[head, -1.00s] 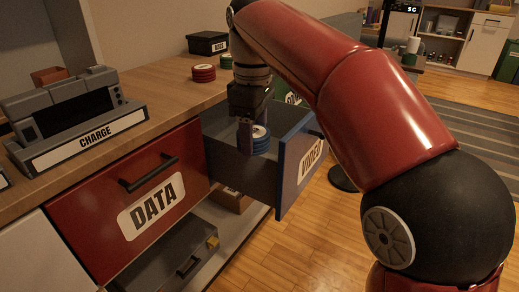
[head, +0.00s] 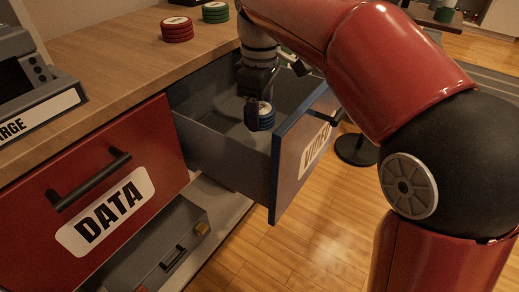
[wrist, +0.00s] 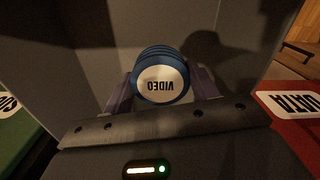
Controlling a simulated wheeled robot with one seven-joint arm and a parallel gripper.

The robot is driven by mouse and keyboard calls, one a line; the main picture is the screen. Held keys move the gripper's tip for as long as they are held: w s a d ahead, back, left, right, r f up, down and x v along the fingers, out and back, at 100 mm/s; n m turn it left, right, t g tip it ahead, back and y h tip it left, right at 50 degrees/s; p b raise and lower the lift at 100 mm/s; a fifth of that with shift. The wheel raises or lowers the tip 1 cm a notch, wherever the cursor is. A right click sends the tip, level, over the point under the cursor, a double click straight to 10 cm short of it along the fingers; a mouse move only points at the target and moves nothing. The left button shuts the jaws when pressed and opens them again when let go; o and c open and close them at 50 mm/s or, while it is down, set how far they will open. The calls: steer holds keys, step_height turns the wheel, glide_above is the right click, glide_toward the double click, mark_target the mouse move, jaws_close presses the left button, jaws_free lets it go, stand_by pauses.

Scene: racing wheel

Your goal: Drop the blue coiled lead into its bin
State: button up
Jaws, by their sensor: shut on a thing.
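The blue coiled lead (head: 266,117) has a white top that reads VIDEO in the wrist view (wrist: 160,84). My gripper (head: 258,112) is shut on it, with one finger on each side in the wrist view. The lead is inside the open blue-fronted drawer labelled VIDEO (head: 300,150), below its rim. Whether the lead touches the drawer floor I cannot tell.
A shut red drawer labelled DATA (head: 100,200) is to the left. Red (head: 177,30) and green (head: 215,12) coils lie on the wooden counter (head: 105,65). A grey case (head: 155,250) sits low beneath the drawers.

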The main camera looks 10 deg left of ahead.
step_height(320, 180, down, 10)
steer(key=shift+f+b, duration=0.2)
steer(key=shift+b, duration=0.95)
steer(key=shift+f, duration=0.2)
steer(key=o, duration=1)
steer(key=shift+r, duration=0.1)
step_height(320, 180, up, 12)
steer(key=p, duration=0.3)
steer(key=shift+r, duration=0.15)
